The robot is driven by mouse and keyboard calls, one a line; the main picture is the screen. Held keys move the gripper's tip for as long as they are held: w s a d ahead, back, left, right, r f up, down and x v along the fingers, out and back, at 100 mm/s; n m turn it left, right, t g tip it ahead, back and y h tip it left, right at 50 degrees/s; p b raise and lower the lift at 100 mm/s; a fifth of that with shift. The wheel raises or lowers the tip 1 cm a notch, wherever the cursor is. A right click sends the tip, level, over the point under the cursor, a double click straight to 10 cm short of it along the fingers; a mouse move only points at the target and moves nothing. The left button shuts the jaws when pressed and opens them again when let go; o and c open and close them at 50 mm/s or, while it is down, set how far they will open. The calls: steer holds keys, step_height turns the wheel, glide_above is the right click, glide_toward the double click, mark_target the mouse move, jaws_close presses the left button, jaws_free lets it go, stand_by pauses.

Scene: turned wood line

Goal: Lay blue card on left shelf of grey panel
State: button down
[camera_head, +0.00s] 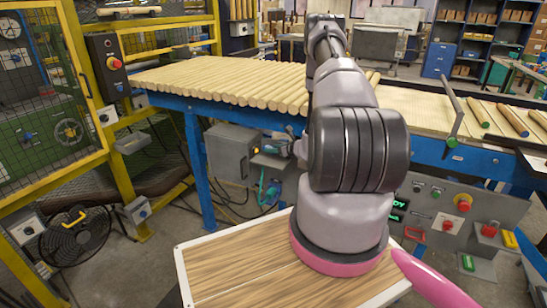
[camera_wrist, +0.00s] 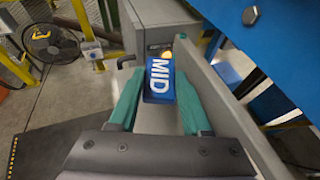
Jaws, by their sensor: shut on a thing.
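My gripper (camera_wrist: 159,80) has two green fingers and is shut on a blue card (camera_wrist: 159,83) with white letters reading MID. The card is held between the fingertips, above a grey surface in the wrist view. The grey panel (camera_head: 452,192), with buttons, a small lit screen and coloured fittings, stands on the right in the head view below the blue table edge.
A blue-framed table with wooden rods (camera_head: 230,80) runs behind my arm. A grey box (camera_head: 232,153) hangs below it. A wooden-topped board (camera_head: 235,265) lies in front. A yellow cage (camera_head: 75,50) and a black fan (camera_head: 75,238) stand at left.

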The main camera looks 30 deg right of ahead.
mark_target(274, 160)
steer(key=shift+d+f, duration=0.1)
steer(key=shift+f, duration=1.7)
steer(key=shift+f, duration=0.15)
steer(key=shift+c, duration=1.8)
jaws_free()
